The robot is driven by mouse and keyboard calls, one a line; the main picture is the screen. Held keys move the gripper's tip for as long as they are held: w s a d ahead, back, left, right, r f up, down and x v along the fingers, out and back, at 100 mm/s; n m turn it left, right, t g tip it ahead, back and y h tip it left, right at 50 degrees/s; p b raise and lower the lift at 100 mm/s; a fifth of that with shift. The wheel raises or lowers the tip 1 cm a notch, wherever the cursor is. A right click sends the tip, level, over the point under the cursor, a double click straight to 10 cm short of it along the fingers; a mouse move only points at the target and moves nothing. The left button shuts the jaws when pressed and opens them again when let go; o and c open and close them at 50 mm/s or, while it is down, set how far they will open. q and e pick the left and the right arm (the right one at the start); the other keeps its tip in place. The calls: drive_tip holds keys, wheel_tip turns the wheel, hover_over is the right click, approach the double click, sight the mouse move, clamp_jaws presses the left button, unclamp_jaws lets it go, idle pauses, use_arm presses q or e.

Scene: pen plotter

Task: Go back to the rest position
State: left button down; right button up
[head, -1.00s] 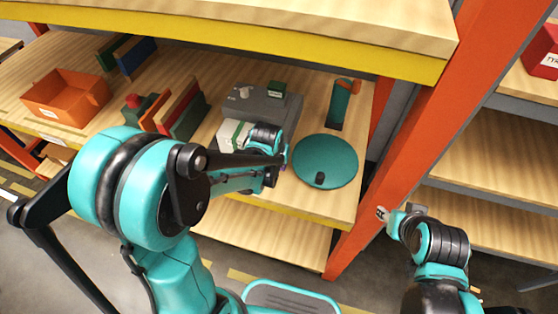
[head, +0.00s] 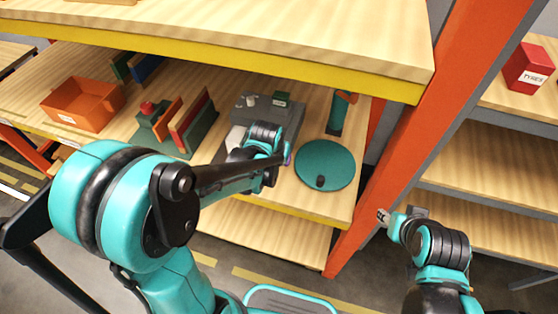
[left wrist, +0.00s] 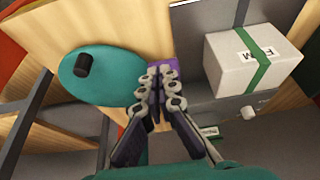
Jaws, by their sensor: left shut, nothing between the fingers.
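My left gripper (head: 287,159) is shut and empty in front of the shelf, between the grey machine (head: 285,117) and the teal disc (head: 325,166). In the left wrist view its fingers (left wrist: 157,80) are together, with a small purple piece (left wrist: 169,70) just beyond or beside them; I cannot tell if they touch. A white box with a green band (left wrist: 252,62) is on the grey machine, right of the fingers. My arm hides most of that box in the head view. My right gripper (head: 384,216) is low by the orange post, its jaws too small to read.
The orange post (head: 400,150) stands between the two shelf units. The yellow-edged upper shelf (head: 250,62) overhangs the work shelf. An orange bin (head: 83,106), a rack of panels (head: 185,125) and a teal upright holder (head: 337,112) stand on it. A red box (head: 528,68) is at right.

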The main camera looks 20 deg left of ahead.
idle(0.6)
use_arm(q)
drive_tip(key=s+a+r+t+b, duration=0.1)
drive_tip(key=s+r, duration=0.3)
drive_tip(key=s, duration=0.4)
drive_tip(key=s+a+r+t, duration=0.1)
drive_tip(key=s+r, duration=0.4)
drive_tip(key=s, duration=0.3)
drive_tip(key=shift+a+b, duration=0.3)
drive_tip(key=shift+b, duration=0.05)
